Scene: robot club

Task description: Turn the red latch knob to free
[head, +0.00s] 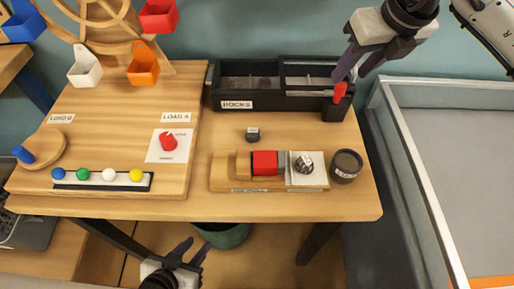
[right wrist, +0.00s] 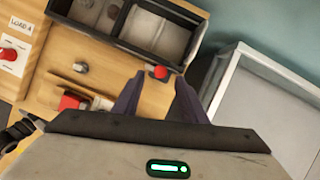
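A red knob (head: 340,91) sits at the right end of the black box labelled ROCKS (head: 268,104). It also shows in the right wrist view (right wrist: 158,72). A second red knob (head: 168,141) sits on a white dial plate under LOAD A; its small lettering is hard to read. I cannot tell from the pictures which one is the latch knob. My right gripper (head: 353,73) is open and empty above the box's red knob, which appears between its fingertips in the wrist view. My left gripper (head: 197,245) is open and empty, below the table's front edge.
A wooden wheel with coloured buckets (head: 142,64) stands at the back left. A wooden block with a red piece (head: 265,163), a dark round container (head: 346,165) and a small grey cube (head: 253,134) are on the table. A walled grey surface (head: 460,170) lies to the right.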

